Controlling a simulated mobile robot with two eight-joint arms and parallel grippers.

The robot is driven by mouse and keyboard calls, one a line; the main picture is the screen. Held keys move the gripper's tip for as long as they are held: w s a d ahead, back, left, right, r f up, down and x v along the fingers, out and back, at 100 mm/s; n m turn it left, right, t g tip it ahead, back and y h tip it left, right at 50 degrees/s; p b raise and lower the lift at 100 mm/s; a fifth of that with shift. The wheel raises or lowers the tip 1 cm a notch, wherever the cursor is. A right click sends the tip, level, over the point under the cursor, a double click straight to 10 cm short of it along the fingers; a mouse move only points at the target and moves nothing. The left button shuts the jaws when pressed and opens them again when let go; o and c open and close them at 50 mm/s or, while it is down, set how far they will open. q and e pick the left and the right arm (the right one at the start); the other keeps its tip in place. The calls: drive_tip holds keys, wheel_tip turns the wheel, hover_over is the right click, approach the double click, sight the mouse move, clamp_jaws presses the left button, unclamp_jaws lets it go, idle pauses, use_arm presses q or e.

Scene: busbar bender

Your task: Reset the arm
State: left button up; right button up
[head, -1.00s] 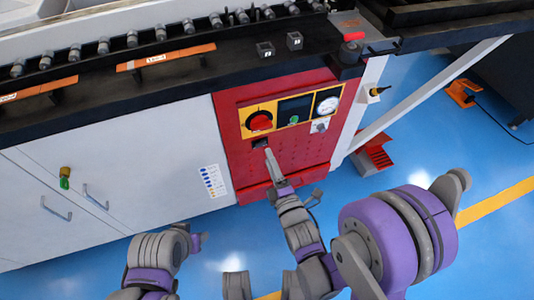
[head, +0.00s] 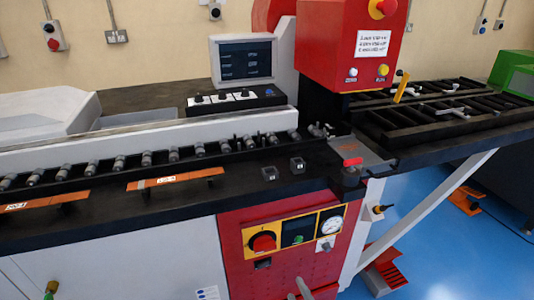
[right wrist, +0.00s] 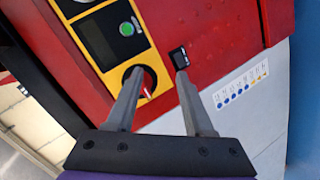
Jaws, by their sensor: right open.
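My right gripper (head: 303,290) shows only by its fingertips at the bottom edge of the head view, in front of the red panel (head: 285,280). In the right wrist view its fingers (right wrist: 160,72) are apart with nothing between them. One finger overlaps the yellow-framed rotary switch (right wrist: 148,84), and the other ends by a small black switch (right wrist: 180,58). I cannot tell whether they touch. In the head view the red rotary knob (head: 264,242) and the black switch (head: 263,264) are left of the fingertips. My left gripper is out of view.
Above the panel is the black machine bed (head: 230,180) with rollers and orange-topped bars (head: 175,181). A red press head (head: 345,45) and a monitor (head: 245,60) stand behind. A slanted white leg (head: 430,215) is at right, with blue floor (head: 410,240) around it.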

drive_tip(key=s+d+m+g+h, duration=0.1)
drive_tip(key=s+d+m+g, duration=0.35)
drive_tip(key=s+m, duration=0.35)
drive_tip(key=s+d+m+g+h, duration=0.2)
drive_tip(key=s+d+m+g, duration=0.3)
drive_tip(key=s, duration=0.6)
use_arm(q)
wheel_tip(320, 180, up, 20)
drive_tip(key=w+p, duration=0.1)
drive_tip(key=p, duration=1.7)
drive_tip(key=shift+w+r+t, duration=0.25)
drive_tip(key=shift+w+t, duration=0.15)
use_arm(e)
wheel_tip(320, 180, up, 20)
drive_tip(key=w+m+t, duration=0.1)
drive_tip(key=w, duration=0.1)
drive_tip(key=shift+d+f+m, duration=0.15)
drive_tip(key=shift+m, duration=0.15)
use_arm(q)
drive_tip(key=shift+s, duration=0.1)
use_arm(e)
drive_tip(key=shift+s+t, duration=0.15)
drive_tip(key=shift+t, duration=0.1)
